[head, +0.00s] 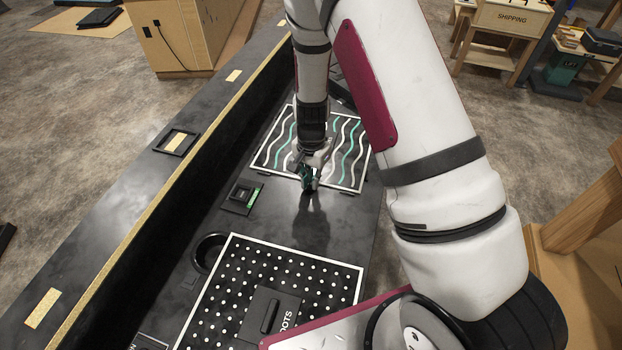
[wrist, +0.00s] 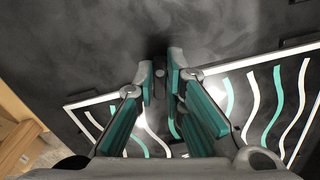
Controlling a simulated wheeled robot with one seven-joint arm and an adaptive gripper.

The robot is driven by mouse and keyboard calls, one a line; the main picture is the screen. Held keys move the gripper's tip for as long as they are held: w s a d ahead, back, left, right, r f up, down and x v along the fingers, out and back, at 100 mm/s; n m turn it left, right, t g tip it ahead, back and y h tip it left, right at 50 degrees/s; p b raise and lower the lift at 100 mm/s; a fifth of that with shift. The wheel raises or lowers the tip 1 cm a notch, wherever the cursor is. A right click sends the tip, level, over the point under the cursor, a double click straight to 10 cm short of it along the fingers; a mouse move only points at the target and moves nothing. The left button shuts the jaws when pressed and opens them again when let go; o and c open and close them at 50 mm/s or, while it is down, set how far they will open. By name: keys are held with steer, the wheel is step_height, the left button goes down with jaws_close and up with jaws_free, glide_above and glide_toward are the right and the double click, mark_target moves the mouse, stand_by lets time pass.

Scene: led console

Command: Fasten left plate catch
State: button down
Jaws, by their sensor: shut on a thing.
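A plate with wavy white and teal lines (head: 345,168) in a white border lies on the black console; it also shows in the wrist view (wrist: 262,105). My gripper (head: 308,186) points down at the near edge of this plate. In the wrist view my gripper (wrist: 161,82) has its teal-padded fingers close together around something small and dark at the tips. That thing blends into the black surface, so I cannot make out its shape; it sits where a plate catch could be. No other catch is clearly recognisable.
A dotted plate (head: 225,295) with a dark labelled block (head: 268,316) lies nearer. A small dark module with a green light (head: 242,195) and a round dark recess (head: 207,252) are to the left. The console's raised wall (head: 150,235) runs along the left.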

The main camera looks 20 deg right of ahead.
steer(key=shift+n, duration=1.6)
steer(key=c, duration=1.7)
jaws_free()
steer(key=shift+o, duration=0.2)
steer(key=shift+r, duration=0.1)
step_height(320, 180, up, 12)
